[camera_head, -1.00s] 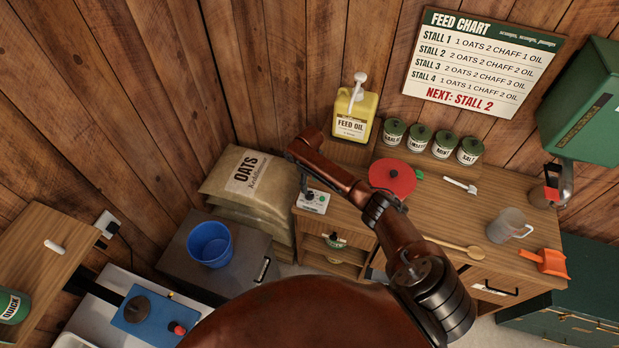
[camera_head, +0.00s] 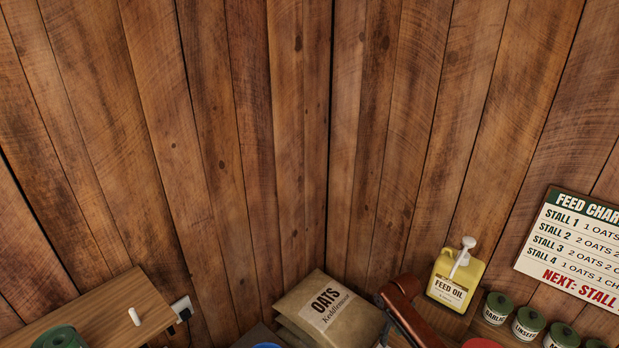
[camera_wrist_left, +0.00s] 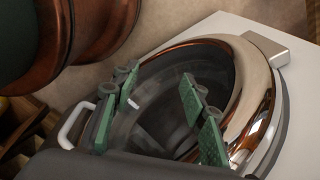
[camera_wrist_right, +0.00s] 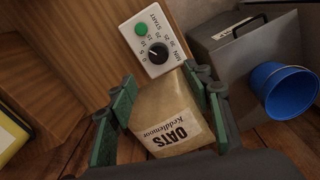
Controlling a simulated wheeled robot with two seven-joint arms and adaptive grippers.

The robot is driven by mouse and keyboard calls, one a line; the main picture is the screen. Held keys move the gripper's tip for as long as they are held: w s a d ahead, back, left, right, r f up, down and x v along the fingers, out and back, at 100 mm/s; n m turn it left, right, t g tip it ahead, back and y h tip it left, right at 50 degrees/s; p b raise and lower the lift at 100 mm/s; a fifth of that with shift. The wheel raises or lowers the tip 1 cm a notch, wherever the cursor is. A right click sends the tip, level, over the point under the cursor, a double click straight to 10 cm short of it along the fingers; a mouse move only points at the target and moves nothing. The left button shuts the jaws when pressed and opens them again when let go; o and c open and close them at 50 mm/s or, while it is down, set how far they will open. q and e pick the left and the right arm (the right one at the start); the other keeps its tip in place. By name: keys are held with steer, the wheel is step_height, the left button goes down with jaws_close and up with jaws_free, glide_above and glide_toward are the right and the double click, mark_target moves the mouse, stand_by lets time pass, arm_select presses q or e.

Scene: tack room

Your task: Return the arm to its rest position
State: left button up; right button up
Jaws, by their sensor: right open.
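My right arm (camera_head: 405,305) shows only in part at the bottom edge of the head view, in front of the oats sack and the feed oil. Its gripper end is largely cut off there. In the right wrist view, my right gripper (camera_wrist_right: 158,82) is open with nothing between its fingers. The oats sack (camera_wrist_right: 165,110) and a timer box (camera_wrist_right: 152,42) lie beyond the fingertips. My left gripper is not seen in the head view. In the left wrist view, my left gripper (camera_wrist_left: 158,80) is open, with its fingers apart in front of a shiny copper-coloured rounded surface (camera_wrist_left: 262,95).
The oats sack (camera_head: 335,310) and yellow feed oil jug (camera_head: 455,278) stand along the wooden wall. Lidded jars (camera_head: 528,322) are at lower right, below the feed chart (camera_head: 580,240). A wooden surface (camera_head: 95,315) is at lower left. A blue bucket (camera_wrist_right: 285,90) shows in the right wrist view.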

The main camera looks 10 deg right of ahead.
steer(key=s+a+f+t+y, duration=0.1)
steer(key=s+a+f, duration=0.3)
steer(key=s, duration=0.5)
steer(key=s+a+f+t, duration=0.1)
steer(key=s+a+f, duration=0.35)
steer(key=s, duration=0.55)
steer(key=s+d+r+m+t+h, duration=0.1)
steer(key=s+d+r+m, duration=0.25)
steer(key=s, duration=0.55)
steer(key=s+d+r+m+t+h, duration=0.1)
steer(key=s+d+r+m, duration=0.1)
steer(key=s+r, duration=0.5)
step_height(320, 180, down, 42)
steer(key=s+a+n+g+b, duration=0.1)
steer(key=s+g+b, duration=0.15)
steer(key=b, duration=0.75)
steer(key=s+f+b, duration=0.4)
steer(key=s+f, duration=0.6)
steer(key=f, duration=0.3)
steer(key=s+f+b, duration=0.5)
steer(key=s+f, duration=0.5)
steer(key=f, duration=0.4)
steer(key=shift+s+f+n+y+b, duration=0.2)
steer(key=shift+s+n+y+b, duration=0.1)
steer(key=shift+n+y, duration=0.1)
